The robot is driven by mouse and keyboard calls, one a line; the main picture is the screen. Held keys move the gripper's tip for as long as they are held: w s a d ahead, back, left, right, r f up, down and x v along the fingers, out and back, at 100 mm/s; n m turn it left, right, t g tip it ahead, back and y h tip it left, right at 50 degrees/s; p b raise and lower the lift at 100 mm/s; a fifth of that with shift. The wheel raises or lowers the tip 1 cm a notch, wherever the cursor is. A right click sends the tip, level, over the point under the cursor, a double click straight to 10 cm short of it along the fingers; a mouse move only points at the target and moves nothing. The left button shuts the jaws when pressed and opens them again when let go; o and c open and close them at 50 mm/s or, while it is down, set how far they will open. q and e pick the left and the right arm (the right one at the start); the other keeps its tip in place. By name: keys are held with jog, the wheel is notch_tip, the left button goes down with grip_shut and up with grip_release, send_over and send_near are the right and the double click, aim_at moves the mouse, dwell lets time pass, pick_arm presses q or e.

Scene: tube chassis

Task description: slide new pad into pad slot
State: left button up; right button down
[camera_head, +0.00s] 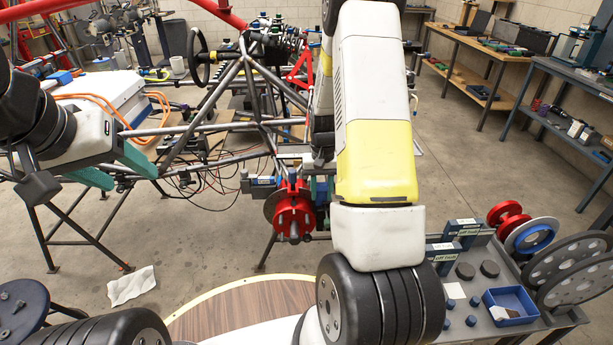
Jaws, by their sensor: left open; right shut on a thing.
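A red wheel hub (293,208) with a grey disc behind it is mounted on the tube chassis near the middle. Blue-grey blocks (262,182) sit beside its upper left; I cannot tell whether the pad slot is among them. My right gripper (320,188) is mostly hidden behind my own forearm, with teal finger parts showing close to the hub's right side. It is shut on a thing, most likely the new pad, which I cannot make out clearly. My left gripper (112,168) is open and empty at the left, near the lower chassis tubes, its two teal fingers apart.
Chassis tubes (205,130) and loose cables surround the hub. At lower right a grey cart (440,320) holds labelled blue blocks (462,228), a blue bin (510,306), dark pucks and discs. A white cloth (130,286) lies on the floor. Benches line the right wall.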

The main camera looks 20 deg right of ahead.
jog(key=shift+f, duration=0.25)
jog(key=shift+f, duration=0.15)
jog(key=shift+r, duration=0.2)
jog(key=shift+r, duration=0.85)
jog(key=shift+f, duration=0.2)
dwell(0.3)
jog(key=shift+f, duration=0.45)
jog(key=shift+f, duration=0.15)
dwell(0.9)
jog(key=shift+f, duration=0.2)
